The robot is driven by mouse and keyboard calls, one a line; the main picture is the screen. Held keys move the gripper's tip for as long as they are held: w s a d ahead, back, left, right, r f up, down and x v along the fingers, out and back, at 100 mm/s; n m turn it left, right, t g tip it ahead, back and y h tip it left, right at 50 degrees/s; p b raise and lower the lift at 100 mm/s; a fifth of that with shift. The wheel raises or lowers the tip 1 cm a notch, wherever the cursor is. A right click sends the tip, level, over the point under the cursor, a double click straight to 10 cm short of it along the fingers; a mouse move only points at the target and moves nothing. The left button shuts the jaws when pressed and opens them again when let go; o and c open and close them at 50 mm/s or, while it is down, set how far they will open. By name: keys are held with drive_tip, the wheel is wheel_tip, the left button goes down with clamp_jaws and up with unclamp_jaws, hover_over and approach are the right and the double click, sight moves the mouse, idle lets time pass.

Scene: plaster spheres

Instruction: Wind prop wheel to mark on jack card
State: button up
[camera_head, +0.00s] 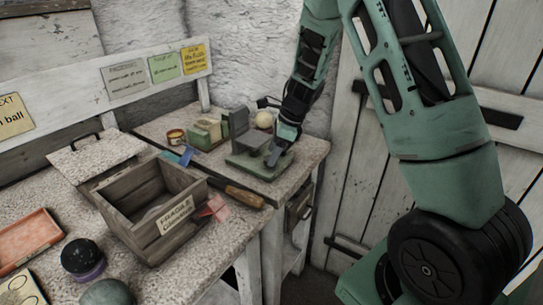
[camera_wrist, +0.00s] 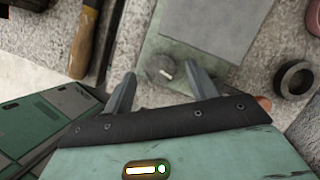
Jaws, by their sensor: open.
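The jack (camera_head: 262,166) stands on the far bench, with a green base and a grey upright plate. In the wrist view its green base and grey plate (camera_wrist: 205,30) lie beyond my fingers. A small round grey wheel with a pale mark (camera_wrist: 160,68) sits on the base; I take it for the prop wheel. My gripper (camera_head: 274,156) is low at the jack's front right. In the wrist view my gripper (camera_wrist: 161,70) is open, one finger on each side of the wheel; contact cannot be told. Which card is the jack card is unclear; the writing is too small.
A cream ball (camera_head: 264,119) is behind the jack. Green (camera_head: 165,67) and yellow (camera_head: 195,56) cards are on the back board. A wooden-handled tool (camera_head: 245,196) lies along the bench front. A wooden crate (camera_head: 178,222) stands nearer. A dark ring (camera_wrist: 295,79) lies beside the jack.

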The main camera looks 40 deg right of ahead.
drive_tip(key=shift+x, duration=0.9)
drive_tip(key=shift+c, duration=0.4)
drive_tip(key=c, duration=0.9)
drive_tip(key=shift+m, duration=0.4)
